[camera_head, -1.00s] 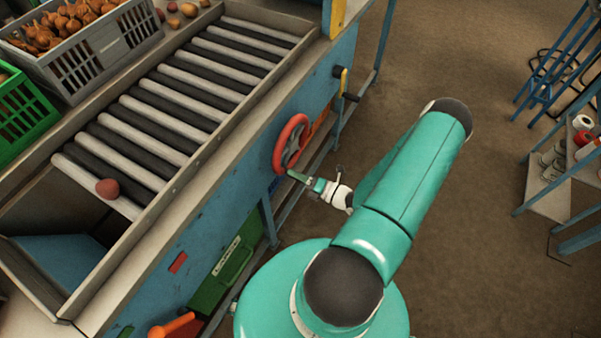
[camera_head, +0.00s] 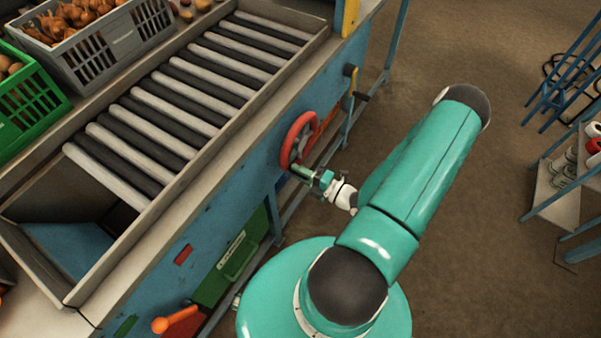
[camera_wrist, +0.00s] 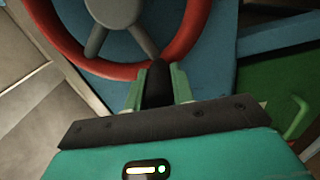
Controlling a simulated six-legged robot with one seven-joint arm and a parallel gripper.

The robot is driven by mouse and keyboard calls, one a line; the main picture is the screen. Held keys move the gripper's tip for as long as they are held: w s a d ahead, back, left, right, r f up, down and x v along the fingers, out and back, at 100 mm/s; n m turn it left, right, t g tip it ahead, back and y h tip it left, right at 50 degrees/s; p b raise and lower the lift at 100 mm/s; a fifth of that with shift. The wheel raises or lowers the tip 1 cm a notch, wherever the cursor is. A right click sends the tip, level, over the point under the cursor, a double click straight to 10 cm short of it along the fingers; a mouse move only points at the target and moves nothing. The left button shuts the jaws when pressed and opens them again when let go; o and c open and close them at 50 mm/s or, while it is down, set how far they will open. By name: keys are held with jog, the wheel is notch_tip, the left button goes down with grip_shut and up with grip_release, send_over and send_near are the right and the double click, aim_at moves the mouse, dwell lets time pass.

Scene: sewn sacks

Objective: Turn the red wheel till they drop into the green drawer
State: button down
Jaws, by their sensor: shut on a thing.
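The red wheel (camera_head: 289,140) is on the blue side of the roller machine; its red rim and grey spokes fill the top of the wrist view (camera_wrist: 187,45). My gripper (camera_head: 300,171) is at the wheel's lower edge. In the wrist view my gripper (camera_wrist: 158,84) is shut on the wheel's dark handle (camera_wrist: 156,92), which stands between its green fingers. The green drawer (camera_head: 236,262) is low in the machine's side, left of my arm; its inside is hidden. A few round reddish items (camera_head: 186,13) lie at the rollers' far end.
The roller bed (camera_head: 180,112) ends above an open chute (camera_head: 70,242), with no item seen in it. A grey crate (camera_head: 100,55) of brown bulbs and a green crate (camera_head: 35,100) stand behind. An orange lever (camera_head: 172,322) is at lower left. A shelf (camera_head: 555,205) stands right.

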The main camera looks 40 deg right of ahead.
jog(key=shift+d+r, duration=0.1)
jog(key=shift+d, duration=0.05)
jog(key=c, duration=1.2)
grip_release()
jog(key=v, duration=1.3)
jog(key=shift+s, duration=0.4)
